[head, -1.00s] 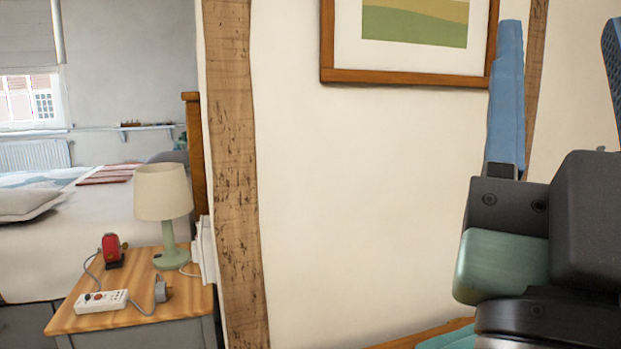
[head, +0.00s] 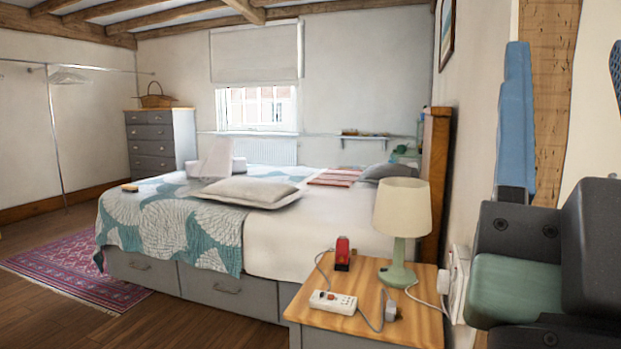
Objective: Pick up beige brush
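A small tan-and-yellowish object (head: 130,187) lies on the near left corner of the bed, on the patterned quilt. It may be the beige brush, but it is too small to tell for sure. My gripper (head: 566,55) is at the right edge, close to the camera, with its blue fingers pointing up. The fingers are apart with only wall and beam between them, and the right finger is partly cut off. The gripper is far from the bed and the small object.
A wooden-topped nightstand (head: 410,325) stands in front, holding a lamp (head: 402,215), a red device (head: 342,254) and a white power strip (head: 333,302) with cords. The bed (head: 290,240) fills the middle. Open wooden floor (head: 180,325) and a rug (head: 75,272) lie at left.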

